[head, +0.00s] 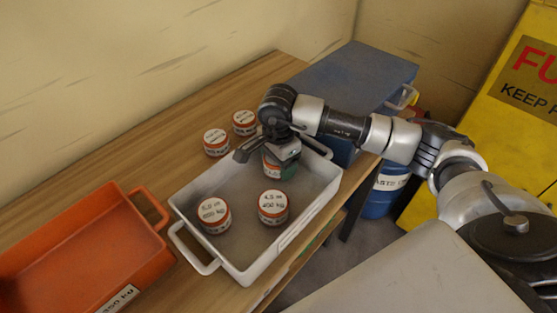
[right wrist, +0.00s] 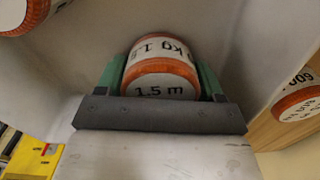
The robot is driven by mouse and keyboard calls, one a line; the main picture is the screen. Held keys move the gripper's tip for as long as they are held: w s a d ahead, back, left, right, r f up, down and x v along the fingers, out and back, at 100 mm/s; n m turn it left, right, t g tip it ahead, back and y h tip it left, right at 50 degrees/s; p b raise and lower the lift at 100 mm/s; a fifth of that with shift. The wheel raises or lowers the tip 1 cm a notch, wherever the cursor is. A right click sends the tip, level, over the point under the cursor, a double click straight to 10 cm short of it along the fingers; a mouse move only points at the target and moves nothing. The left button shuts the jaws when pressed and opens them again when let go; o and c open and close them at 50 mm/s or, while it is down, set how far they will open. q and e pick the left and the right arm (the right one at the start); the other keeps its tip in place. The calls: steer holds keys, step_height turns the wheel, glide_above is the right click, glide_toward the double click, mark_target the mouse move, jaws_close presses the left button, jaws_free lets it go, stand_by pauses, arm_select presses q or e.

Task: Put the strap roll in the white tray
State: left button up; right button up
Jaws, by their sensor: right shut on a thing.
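My right gripper (head: 281,165) is over the far right part of the white tray (head: 246,187). Its green fingers are shut on a white and orange strap roll (head: 270,168), which is partly hidden by the gripper in the head view. In the right wrist view the gripper (right wrist: 162,75) has a finger on each side of the roll (right wrist: 160,80), whose label reads "1.5 m". The tray's pale inside lies behind it. I cannot tell whether the roll touches the tray floor. My left gripper is not in view.
Two other rolls, (head: 214,214) and (head: 273,207), stand in the tray's near part. Two more, (head: 216,142) and (head: 244,122), stand on the wooden table beyond it. An orange tray (head: 85,250) is at left, a blue case (head: 355,75) at the back right.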

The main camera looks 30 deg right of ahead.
steer(key=o, duration=1)
steer(key=shift+r+p, duration=0.25)
steer(key=shift+p, duration=0.1)
step_height(320, 180, up, 11)
steer(key=shift+f+b, duration=0.2)
steer(key=shift+b, duration=0.85)
steer(key=shift+r, duration=0.6)
